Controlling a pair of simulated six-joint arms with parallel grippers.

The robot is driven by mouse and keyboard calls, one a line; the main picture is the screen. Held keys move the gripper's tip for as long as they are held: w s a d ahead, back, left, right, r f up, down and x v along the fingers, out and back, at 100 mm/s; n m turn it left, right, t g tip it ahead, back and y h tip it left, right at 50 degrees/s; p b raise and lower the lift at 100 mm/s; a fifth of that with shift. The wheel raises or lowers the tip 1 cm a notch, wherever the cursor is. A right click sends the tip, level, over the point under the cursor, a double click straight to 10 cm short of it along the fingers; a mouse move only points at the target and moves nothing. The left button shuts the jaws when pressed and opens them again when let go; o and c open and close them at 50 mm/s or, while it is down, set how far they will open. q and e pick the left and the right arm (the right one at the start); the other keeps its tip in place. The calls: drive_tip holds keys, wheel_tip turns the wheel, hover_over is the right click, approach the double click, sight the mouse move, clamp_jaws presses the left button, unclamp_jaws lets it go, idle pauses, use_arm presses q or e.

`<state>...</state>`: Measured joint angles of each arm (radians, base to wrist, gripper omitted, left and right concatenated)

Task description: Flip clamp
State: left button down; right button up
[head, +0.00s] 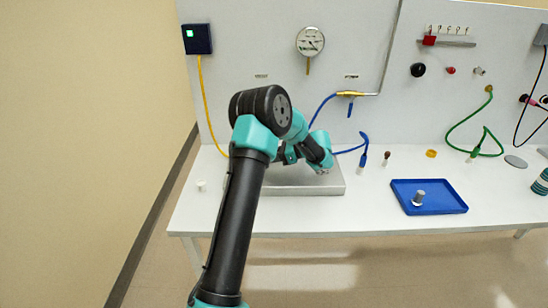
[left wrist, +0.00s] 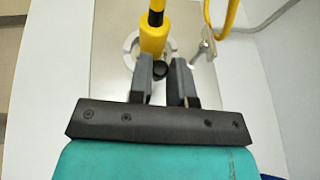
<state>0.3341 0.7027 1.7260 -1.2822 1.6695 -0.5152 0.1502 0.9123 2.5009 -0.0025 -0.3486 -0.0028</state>
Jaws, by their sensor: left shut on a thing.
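In the left wrist view, my left gripper (left wrist: 161,66) is shut on a dark, round-ended piece (left wrist: 160,71), which looks like the clamp's handle. Just beyond the fingertips stands a yellow fitting (left wrist: 152,40) with a black band, inside or over a pale ring (left wrist: 131,44). A small silver metal part (left wrist: 203,53) is to the right of the fingers, apart from them. A steel plate (head: 331,188) lies under all of this. In the head view my own arm hides the fingertips and the clamp. My right gripper is not in view.
A yellow hose (head: 205,100) runs down from a dark box (head: 197,39). A blue tray (head: 447,206) holds a grey cylindrical part (head: 419,198). A small white object (head: 201,186) lies left of the plate.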

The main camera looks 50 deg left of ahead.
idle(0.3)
use_arm(q)
drive_tip(key=c, duration=1.1)
unclamp_jaws()
drive_tip(key=shift+w, duration=0.1)
drive_tip(key=v, duration=1.7)
drive_tip(key=shift+w+r, duration=0.1)
drive_tip(key=shift+r, duration=0.05)
